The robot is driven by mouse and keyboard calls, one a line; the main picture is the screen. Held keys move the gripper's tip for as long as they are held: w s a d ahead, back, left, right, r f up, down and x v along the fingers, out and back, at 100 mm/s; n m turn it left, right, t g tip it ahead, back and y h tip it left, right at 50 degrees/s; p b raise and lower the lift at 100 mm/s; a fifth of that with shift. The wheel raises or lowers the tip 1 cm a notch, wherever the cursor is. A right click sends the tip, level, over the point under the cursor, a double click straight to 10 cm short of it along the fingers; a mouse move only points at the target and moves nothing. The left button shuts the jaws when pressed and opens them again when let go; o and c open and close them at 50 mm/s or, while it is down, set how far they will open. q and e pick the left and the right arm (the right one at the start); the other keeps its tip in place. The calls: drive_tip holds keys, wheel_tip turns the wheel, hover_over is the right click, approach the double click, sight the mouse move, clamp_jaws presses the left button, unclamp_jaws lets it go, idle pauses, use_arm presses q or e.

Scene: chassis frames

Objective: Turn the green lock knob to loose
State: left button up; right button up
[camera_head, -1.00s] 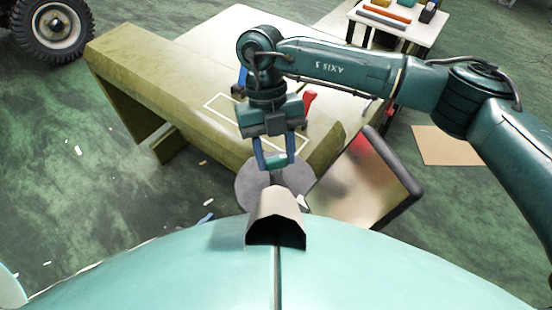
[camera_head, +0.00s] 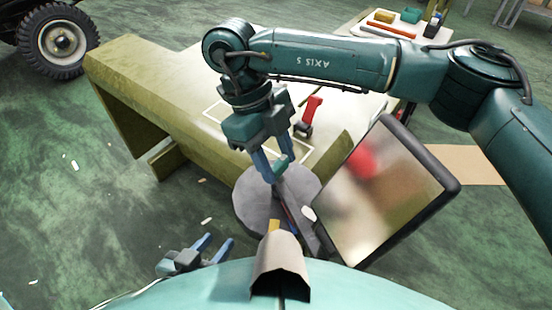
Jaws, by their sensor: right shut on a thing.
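My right gripper (camera_head: 280,174) comes in from the right and points down above a round grey disc (camera_head: 252,204). Its blue fingers are closed around a small green piece (camera_head: 282,167), which looks like the green lock knob. The fingers hide most of it, and its turn position cannot be read. A dark bar or arm shows below the fingers, beside a tilted screen panel (camera_head: 385,185). My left gripper (camera_head: 212,246) is low at the left, with its two blue fingers apart and nothing between them.
A long olive chassis frame or bench (camera_head: 150,85) lies behind, with a pale top carrying a red tool (camera_head: 310,112). A table with coloured items (camera_head: 390,28) stands at the back right. A wheel (camera_head: 58,42) is at the far left. The green floor is open at left.

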idle(0.4)
drive_tip(key=o, duration=1)
drive_tip(key=p+v, duration=0.1)
drive_tip(key=v, duration=1.2)
drive_tip(key=shift+s+r, duration=0.1)
drive_tip(key=shift+r, duration=0.05)
